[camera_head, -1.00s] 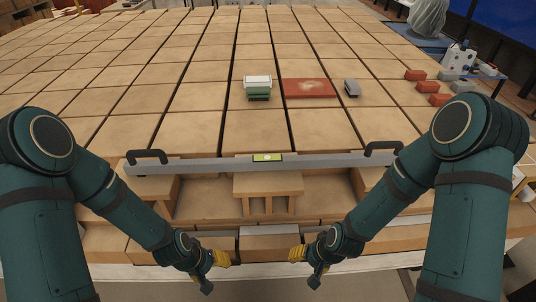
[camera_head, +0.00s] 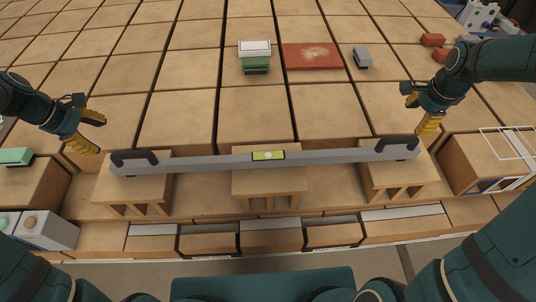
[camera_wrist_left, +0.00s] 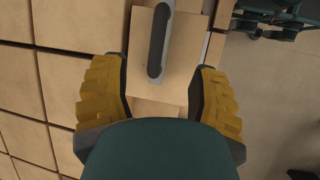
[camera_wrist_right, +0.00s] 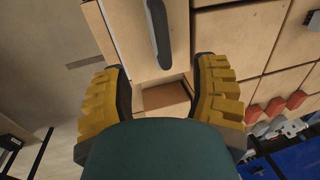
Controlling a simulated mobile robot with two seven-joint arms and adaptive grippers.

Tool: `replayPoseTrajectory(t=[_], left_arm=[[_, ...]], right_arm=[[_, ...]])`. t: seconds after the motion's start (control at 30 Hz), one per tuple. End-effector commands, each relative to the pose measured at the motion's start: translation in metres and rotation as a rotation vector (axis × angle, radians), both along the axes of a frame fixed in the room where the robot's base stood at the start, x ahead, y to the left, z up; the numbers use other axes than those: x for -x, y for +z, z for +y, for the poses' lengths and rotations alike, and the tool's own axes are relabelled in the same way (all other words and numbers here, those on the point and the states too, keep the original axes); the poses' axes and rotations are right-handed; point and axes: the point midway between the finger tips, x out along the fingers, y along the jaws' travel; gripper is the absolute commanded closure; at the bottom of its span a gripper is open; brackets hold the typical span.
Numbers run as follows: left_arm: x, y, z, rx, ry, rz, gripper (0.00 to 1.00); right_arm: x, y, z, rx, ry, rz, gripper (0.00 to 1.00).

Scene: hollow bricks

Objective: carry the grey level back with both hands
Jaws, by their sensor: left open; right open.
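The long grey level (camera_head: 215,162) lies across hollow bricks in the head view, with a yellow-green vial at its middle. It has a black left handle (camera_head: 134,160) and a black right handle (camera_head: 398,145). My left gripper (camera_head: 91,132) is open and empty, just beyond the level's left end. My right gripper (camera_head: 421,112) is open and empty, above and beyond the right end. In the left wrist view, the left handle (camera_wrist_left: 158,42) shows ahead of the open fingers. In the right wrist view, the right handle (camera_wrist_right: 159,32) shows likewise. Neither gripper touches the level.
The level rests over a left brick (camera_head: 133,190), a middle brick (camera_head: 268,184) and a right brick (camera_head: 397,180). Behind it are a white-and-green block (camera_head: 254,57), a red slab (camera_head: 312,56) and a small grey block (camera_head: 362,57). The brick tops between are clear.

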Motion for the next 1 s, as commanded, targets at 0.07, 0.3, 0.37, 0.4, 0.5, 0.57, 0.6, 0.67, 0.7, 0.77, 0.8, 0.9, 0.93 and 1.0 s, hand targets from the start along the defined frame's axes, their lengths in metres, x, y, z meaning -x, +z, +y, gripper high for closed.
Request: replayPoseTrajectory(t=[0.07,0.3,0.37,0.4,0.5,0.57,0.6,0.67,0.7,0.77,0.8,0.9,0.93,1.0], left_arm=[[0.0,-0.001,-0.001,0.001,-0.001,0.001,0.4],[-0.004,-0.022,-0.01,0.001,-0.004,0.003,0.4],[-0.006,-0.031,-0.014,0.002,-0.004,0.003,0.4],[-0.007,-0.038,-0.017,0.002,-0.004,0.004,0.4],[-0.01,-0.055,-0.024,0.002,-0.004,0.004,0.4],[-0.013,-0.064,-0.028,0.002,-0.005,0.003,0.4],[-0.014,-0.071,-0.031,0.002,-0.005,0.003,0.4],[-0.016,-0.08,-0.035,0.002,-0.005,0.003,0.4],[-0.017,-0.087,-0.038,0.002,-0.005,0.003,0.4],[-0.019,-0.096,-0.041,0.001,-0.004,0.002,0.4],[-0.02,-0.101,-0.044,0.002,-0.005,0.003,0.4],[-0.022,-0.112,-0.048,0.001,-0.004,0.002,0.4],[-0.023,-0.115,-0.049,0.001,-0.004,0.002,0.4],[-0.024,-0.12,-0.051,-0.001,-0.003,0.0,0.4]], right_arm=[[0.0,-0.001,0.0,-0.001,0.001,0.0,0.4],[-0.004,-0.024,0.001,-0.002,0.001,0.004,0.4],[-0.006,-0.034,0.001,-0.002,0.002,0.004,0.4],[-0.008,-0.041,0.001,-0.001,0.003,0.005,0.4],[-0.011,-0.059,0.001,-0.003,0.003,0.005,0.4],[-0.013,-0.07,0.001,-0.003,0.003,0.005,0.4],[-0.015,-0.077,0.001,-0.002,0.004,0.004,0.4],[-0.017,-0.088,0.002,-0.003,0.005,0.004,0.4],[-0.018,-0.094,0.001,-0.002,0.004,0.003,0.4],[-0.02,-0.104,0.001,-0.002,0.004,0.004,0.4],[-0.021,-0.109,0.001,-0.002,0.004,0.003,0.4],[-0.024,-0.121,0.001,-0.001,0.004,0.002,0.4],[-0.025,-0.124,0.001,-0.001,0.003,0.002,0.4],[-0.026,-0.129,0.001,0.0,0.003,0.0,0.4]])
